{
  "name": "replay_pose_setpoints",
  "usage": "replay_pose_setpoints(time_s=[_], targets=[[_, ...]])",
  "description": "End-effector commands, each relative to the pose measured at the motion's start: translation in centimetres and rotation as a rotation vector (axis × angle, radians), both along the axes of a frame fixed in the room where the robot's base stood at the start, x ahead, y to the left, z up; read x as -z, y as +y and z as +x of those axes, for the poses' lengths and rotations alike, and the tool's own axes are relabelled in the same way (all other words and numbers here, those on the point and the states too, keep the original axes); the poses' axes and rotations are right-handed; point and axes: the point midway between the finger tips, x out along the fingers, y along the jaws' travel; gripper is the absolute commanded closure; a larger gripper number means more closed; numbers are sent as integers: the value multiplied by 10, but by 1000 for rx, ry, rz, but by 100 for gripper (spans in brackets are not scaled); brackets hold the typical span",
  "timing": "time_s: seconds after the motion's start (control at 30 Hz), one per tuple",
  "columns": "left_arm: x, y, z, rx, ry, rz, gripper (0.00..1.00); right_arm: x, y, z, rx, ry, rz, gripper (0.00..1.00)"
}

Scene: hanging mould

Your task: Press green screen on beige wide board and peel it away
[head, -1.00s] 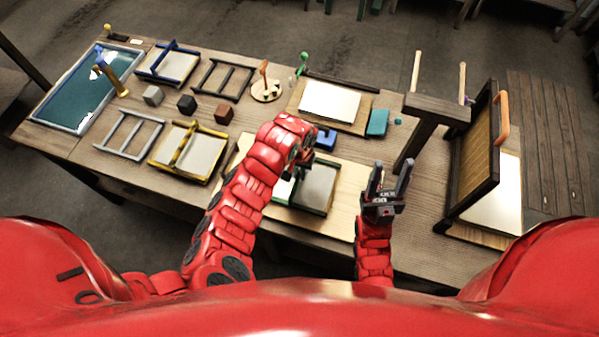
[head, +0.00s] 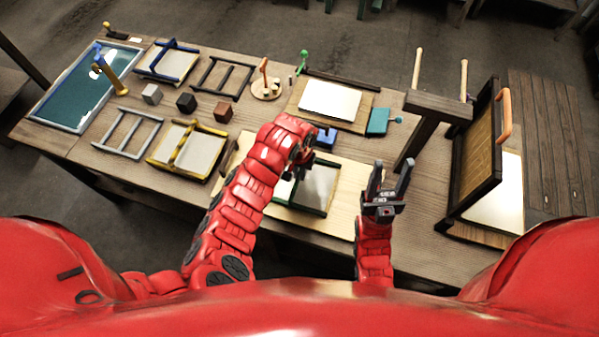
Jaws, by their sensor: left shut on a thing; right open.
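The dark green screen (head: 325,209) is a framed panel with a pale, greyish mesh, lying over the beige wide board (head: 347,208) in front of me. My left gripper (head: 298,172) is shut at the screen's left part, apparently on its green handle, which my arm mostly hides. The screen looks close to the board, but I cannot tell whether it touches all along. My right gripper (head: 389,178) is open and empty, to the right of the screen, with its fingers pointing away from me.
A blue block (head: 326,138) and a teal box (head: 378,121) lie beyond the board. A dark wooden post stand (head: 436,106) and a tilted brown mould (head: 476,150) with an orange handle (head: 503,119) stand at right. Blue, yellow and grey frames fill the table's left.

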Motion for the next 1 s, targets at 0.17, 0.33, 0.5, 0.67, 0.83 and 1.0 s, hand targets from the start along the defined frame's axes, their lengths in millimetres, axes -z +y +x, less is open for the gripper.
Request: replay_pose_setpoints(time_s=[0.17, 0.33, 0.5, 0.67, 0.83, 1.0], targets=[[3, 0, 0, 0, 0, -1, 100, 3, 0, 0, 0, 0, 0, 50], [4, 0, 0, 0, 0, 0, 100, 3, 0, 0, 0, 0, 0, 50], [4, 0, 0, 0, 0, 0, 100, 4, 0, 0, 0, 0, 0, 50], [5, 0, 0, 0, 0, 0, 100, 4, 0, 0, 0, 0, 0, 50], [5, 0, 0, 0, 0, 0, 100, 5, 0, 0, 0, 0, 0, 50], [6, 0, 0, 0, 0, 0, 100, 7, 0, 0, 0, 0, 0, 50]])
